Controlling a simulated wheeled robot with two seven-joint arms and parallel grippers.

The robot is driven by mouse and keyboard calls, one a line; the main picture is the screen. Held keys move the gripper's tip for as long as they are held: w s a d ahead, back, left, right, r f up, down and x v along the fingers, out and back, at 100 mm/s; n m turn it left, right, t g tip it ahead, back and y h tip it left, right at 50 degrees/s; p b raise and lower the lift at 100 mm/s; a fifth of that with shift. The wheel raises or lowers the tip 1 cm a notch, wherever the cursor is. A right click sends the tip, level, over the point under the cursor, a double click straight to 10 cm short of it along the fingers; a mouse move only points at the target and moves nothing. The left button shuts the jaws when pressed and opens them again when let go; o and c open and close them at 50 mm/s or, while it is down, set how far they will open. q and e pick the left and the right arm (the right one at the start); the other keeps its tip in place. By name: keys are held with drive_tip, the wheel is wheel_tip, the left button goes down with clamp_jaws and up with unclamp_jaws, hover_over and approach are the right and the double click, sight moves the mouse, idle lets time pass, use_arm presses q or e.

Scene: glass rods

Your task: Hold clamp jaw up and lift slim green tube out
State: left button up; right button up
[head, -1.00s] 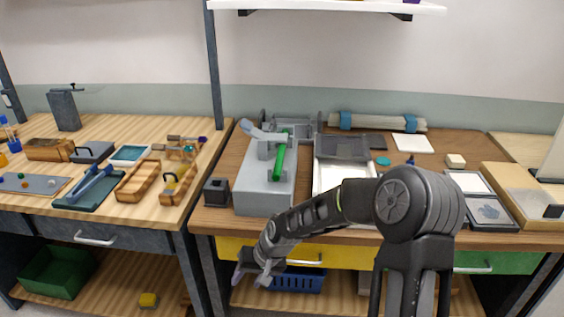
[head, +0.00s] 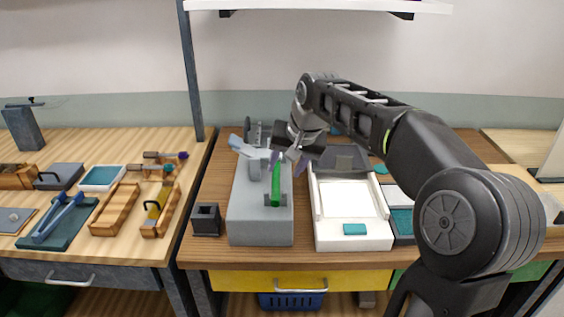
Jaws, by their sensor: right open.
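The slim green tube (head: 275,185) lies on the grey clamp block (head: 260,227), its near end toward me in a dark notched rest. The pale blue-grey clamp jaw (head: 246,148) crosses at the tube's far end, with its left end raised. My right gripper (head: 289,162) is open at the far end of the tube, just right of the jaw. Whether it touches the jaw or the tube I cannot tell. My left gripper is not in view.
A white tray (head: 325,240) with a teal piece (head: 355,229) stands right of the block. A small dark square holder (head: 207,219) stands at its left. My right arm covers the back right of the table. A shelf (head: 320,7) hangs above.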

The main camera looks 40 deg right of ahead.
sight(277, 184)
drive_tip(key=shift+p+x, duration=0.4)
drive_tip(key=shift+x, duration=3.65)
drive_tip(key=shift+c, duration=0.6)
clamp_jaws()
drive_tip(key=shift+o, duration=0.5)
unclamp_jaws()
drive_tip(key=v, duration=0.8)
drive_tip(key=shift+b, duration=0.4)
